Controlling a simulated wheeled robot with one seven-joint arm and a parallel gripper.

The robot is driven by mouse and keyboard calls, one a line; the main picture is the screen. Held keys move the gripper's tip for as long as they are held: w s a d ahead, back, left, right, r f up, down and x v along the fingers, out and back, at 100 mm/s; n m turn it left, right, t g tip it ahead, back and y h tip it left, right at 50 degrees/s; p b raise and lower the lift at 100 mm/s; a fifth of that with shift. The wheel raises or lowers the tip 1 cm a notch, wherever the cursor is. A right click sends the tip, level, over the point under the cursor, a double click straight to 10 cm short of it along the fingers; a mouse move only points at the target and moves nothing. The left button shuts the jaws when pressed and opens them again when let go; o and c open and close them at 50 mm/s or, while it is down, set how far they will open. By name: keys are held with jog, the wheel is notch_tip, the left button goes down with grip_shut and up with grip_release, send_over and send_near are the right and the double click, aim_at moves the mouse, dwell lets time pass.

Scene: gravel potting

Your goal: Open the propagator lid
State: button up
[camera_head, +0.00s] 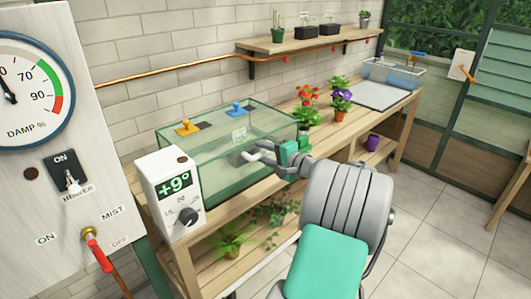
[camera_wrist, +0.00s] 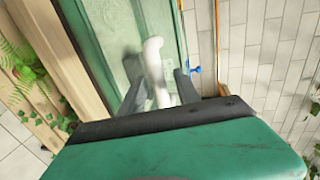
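The propagator (camera_head: 215,190) is a green-tinted clear box on the wooden bench. My gripper (camera_head: 258,154) is at the front right part of the propagator, near the lid's front edge. In the wrist view, a white curved handle (camera_wrist: 154,62) runs between the two dark fingers of my gripper (camera_wrist: 160,90). The fingers stand apart on either side of it. Whether either one touches it is unclear.
A white control box (camera_head: 172,195) reading "+9°" stands at the propagator's left front. Flowering pots (camera_head: 307,115) stand to its right on the bench. A shelf (camera_head: 310,40) with small pots and a copper pipe (camera_head: 170,75) run along the wall behind.

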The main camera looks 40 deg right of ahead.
jog(key=shift+c, duration=0.6)
grip_shut()
dwell(0.8)
